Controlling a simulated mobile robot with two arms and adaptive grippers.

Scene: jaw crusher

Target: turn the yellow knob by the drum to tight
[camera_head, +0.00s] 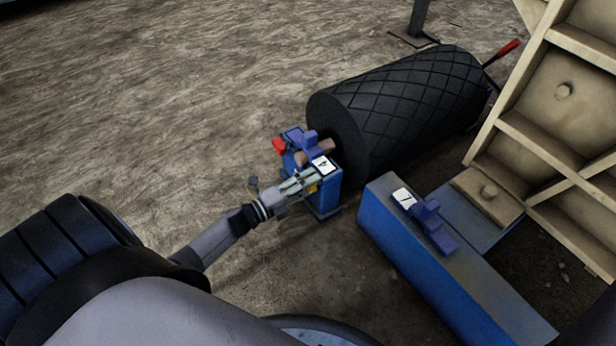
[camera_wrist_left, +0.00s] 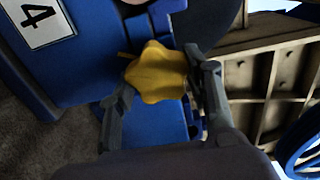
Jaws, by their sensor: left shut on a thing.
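The yellow knob (camera_wrist_left: 157,73) is a lobed knob on the blue housing (camera_wrist_left: 90,62) in the left wrist view. In the head view only a sliver of yellow shows beside the fingers, on the blue housing (camera_head: 327,194) at the near end of the black drum (camera_head: 415,95). My left gripper (camera_head: 300,181) reaches the housing from the lower left. In the left wrist view its two fingers (camera_wrist_left: 160,80) stand on either side of the knob and are shut on it. The knob's tight or loose marking is not visible. My right gripper is not in view.
A white label with a 4 (camera_head: 323,165) sits on the housing. A red part (camera_head: 279,145) is at its left. A blue beam (camera_head: 430,260) with another white label lies to the right. A tan ribbed frame (camera_head: 560,110) stands at the far right. Open dirt ground lies left.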

